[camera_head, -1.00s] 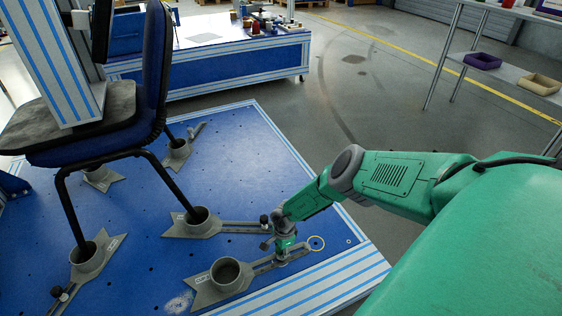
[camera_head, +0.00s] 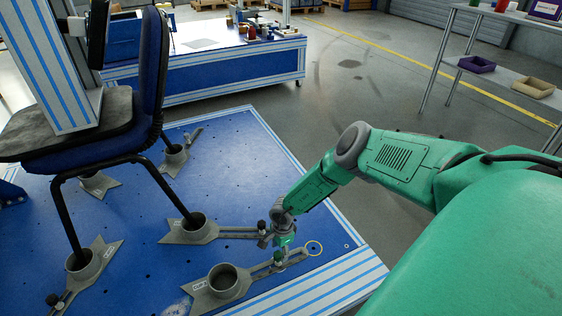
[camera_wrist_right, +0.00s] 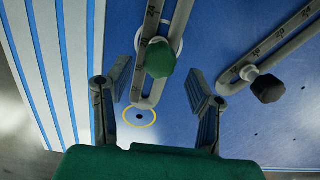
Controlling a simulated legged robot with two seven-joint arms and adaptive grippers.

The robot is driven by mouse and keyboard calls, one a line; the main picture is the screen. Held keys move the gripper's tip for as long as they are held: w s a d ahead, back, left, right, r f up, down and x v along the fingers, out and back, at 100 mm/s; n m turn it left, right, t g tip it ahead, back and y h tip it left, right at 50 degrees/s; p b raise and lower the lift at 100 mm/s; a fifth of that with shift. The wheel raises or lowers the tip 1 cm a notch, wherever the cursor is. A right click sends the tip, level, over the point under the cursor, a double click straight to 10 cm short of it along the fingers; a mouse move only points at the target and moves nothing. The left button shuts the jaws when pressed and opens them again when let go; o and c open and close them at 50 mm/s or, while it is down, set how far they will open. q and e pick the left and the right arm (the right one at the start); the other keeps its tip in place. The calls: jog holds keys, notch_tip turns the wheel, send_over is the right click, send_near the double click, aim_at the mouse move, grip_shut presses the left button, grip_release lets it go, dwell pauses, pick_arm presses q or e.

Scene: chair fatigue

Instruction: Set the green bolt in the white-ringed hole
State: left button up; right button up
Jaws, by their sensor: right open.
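The green bolt (camera_wrist_right: 160,60) stands in the slot of a grey slotted bracket (camera_wrist_right: 150,92), near its rounded end, in the right wrist view. Part of a white ring (camera_wrist_right: 139,42) shows around the bracket there; the bolt and bracket hide its middle. A yellow ring (camera_wrist_right: 125,113) around a small dark hole lies just past the bracket's end. It looks paler in the head view (camera_head: 314,248). My right gripper (camera_wrist_right: 159,82) is open and empty, its fingers apart on either side of the bolt. In the head view my right gripper (camera_head: 282,250) hides the bolt. My left gripper is not in view.
A second slotted bracket with a black knob (camera_wrist_right: 267,88) lies to the right in the wrist view. A blue chair (camera_head: 150,85) stands in grey foot cups, one empty cup (camera_head: 223,277) beside it.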

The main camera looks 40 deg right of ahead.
jog(key=r, duration=0.7)
jog(key=shift+s+d, duration=0.15)
jog(key=shift+d, duration=0.1)
